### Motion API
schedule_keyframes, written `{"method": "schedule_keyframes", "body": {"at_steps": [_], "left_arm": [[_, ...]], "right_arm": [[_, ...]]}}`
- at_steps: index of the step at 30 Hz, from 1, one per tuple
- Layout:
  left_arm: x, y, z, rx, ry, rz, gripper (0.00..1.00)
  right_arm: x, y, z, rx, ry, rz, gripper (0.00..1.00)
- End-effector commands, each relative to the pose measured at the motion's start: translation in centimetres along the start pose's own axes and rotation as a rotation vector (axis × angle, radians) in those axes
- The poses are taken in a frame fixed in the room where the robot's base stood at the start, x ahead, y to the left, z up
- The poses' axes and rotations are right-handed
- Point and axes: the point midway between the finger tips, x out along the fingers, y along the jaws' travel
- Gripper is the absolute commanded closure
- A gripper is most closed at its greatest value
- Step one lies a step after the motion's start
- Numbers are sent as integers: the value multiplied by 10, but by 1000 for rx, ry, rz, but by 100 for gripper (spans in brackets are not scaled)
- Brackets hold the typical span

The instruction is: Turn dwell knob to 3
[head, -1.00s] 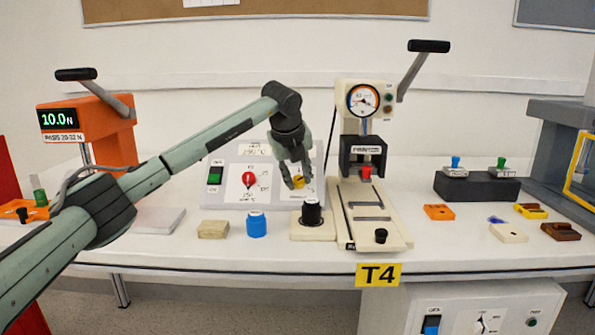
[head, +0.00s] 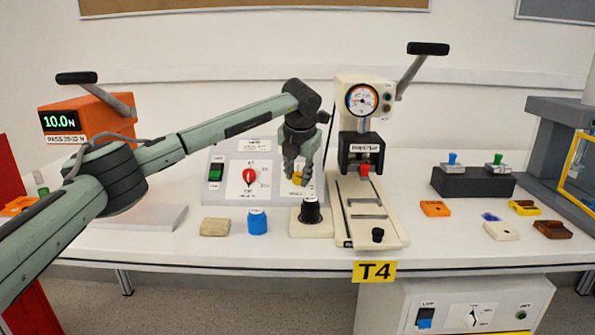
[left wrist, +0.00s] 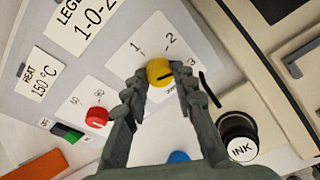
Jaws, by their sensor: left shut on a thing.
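The yellow dwell knob (left wrist: 159,72) is on the pale sloped panel of the control box, with marks 1, 2 and 3 around it. It also shows in the head view (head: 298,179), partly hidden by my fingers. My left gripper (left wrist: 160,76) is shut on the knob, one finger on each side. In the head view the left gripper (head: 297,178) reaches down to the panel from above. A dark line on the knob's face slants toward the right in the left wrist view; its exact setting is hard to tell. My right gripper is not in view.
A red knob (head: 249,176) and a green switch (head: 215,172) sit left on the same panel. The press (head: 361,100) stands close on the right. A blue cylinder (head: 257,222) is at the front.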

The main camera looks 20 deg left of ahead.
Motion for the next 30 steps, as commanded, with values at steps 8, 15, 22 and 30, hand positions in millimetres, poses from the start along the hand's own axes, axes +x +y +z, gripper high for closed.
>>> {"method": "schedule_keyframes", "body": {"at_steps": [8, 15, 22, 30], "left_arm": [[0, 0, 1, 150, 6, 27, 100], [0, 0, 1, 209, 9, 37, 100], [0, 0, 1, 222, 9, 39, 100], [0, 0, 1, 222, 9, 39, 71]], "right_arm": [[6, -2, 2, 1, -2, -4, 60], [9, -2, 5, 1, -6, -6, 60], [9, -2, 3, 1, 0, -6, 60], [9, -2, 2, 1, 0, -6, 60]]}}
